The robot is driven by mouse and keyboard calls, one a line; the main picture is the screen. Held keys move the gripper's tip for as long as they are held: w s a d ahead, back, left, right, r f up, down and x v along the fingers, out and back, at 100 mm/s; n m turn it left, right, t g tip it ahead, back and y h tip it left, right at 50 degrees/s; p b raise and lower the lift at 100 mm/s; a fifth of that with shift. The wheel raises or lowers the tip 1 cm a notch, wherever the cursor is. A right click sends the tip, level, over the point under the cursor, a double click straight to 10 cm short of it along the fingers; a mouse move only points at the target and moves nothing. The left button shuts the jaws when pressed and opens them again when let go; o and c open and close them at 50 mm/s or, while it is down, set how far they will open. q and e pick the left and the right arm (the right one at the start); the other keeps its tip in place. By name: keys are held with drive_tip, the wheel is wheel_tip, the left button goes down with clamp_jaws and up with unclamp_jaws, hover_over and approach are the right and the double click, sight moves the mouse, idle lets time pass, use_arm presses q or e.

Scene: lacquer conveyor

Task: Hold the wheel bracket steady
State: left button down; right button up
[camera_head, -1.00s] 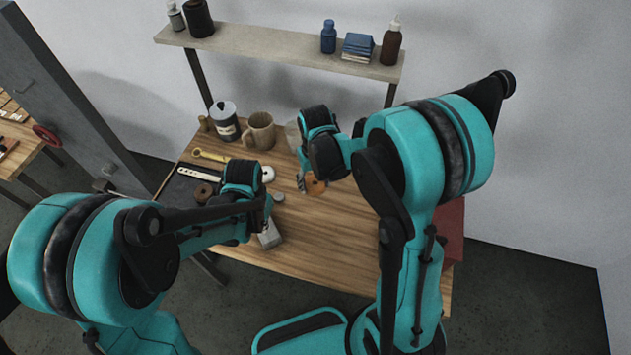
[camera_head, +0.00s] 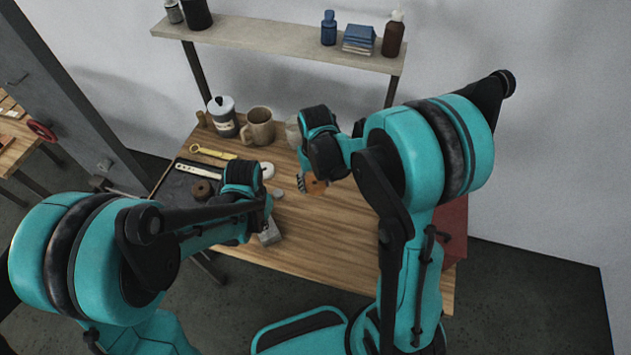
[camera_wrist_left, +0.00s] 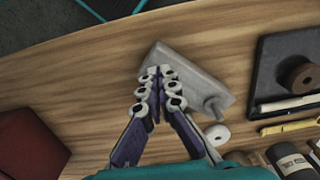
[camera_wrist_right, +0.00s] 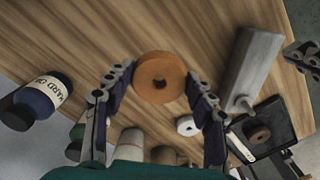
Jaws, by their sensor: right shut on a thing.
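The wheel bracket, a grey block with a short pin (camera_wrist_left: 190,75), lies on the wooden table; it also shows in the right wrist view (camera_wrist_right: 252,65). In the head view it shows partly beside my left gripper (camera_head: 268,235). My left gripper (camera_wrist_left: 158,82) has its fingers together at the tips, in front of the bracket's near end in its own view; the right wrist view shows it apart from the block. My right gripper (camera_wrist_right: 160,88) is shut on an orange-brown wheel with a centre hole (camera_wrist_right: 160,78), held in the air left of the bracket in that view.
A white disc (camera_wrist_left: 217,134) lies near the bracket. A mug (camera_head: 260,128) and a labelled canister (camera_head: 222,118) stand at the back. The front table is clear.

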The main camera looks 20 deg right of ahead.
use_arm(q)
drive_tip(key=shift+f+b, duration=1.6)
drive_tip(key=shift+f, duration=0.15)
wheel_tip(320, 180, up, 8)
drive_tip(key=p, duration=0.5)
drive_tip(key=shift+p, duration=0.35)
wheel_tip(320, 180, up, 4)
drive_tip(key=d+p, duration=0.2)
drive_tip(key=p, duration=0.1)
drive_tip(key=shift+w+d+f+b, duration=0.1)
drive_tip(key=shift+f+b, duration=1)
drive_tip(key=shift+f, duration=0.4)
drive_tip(key=shift+w+d+f+b, duration=0.1)
drive_tip(key=shift+f+b, duration=1)
drive_tip(key=shift+f, duration=0.35)
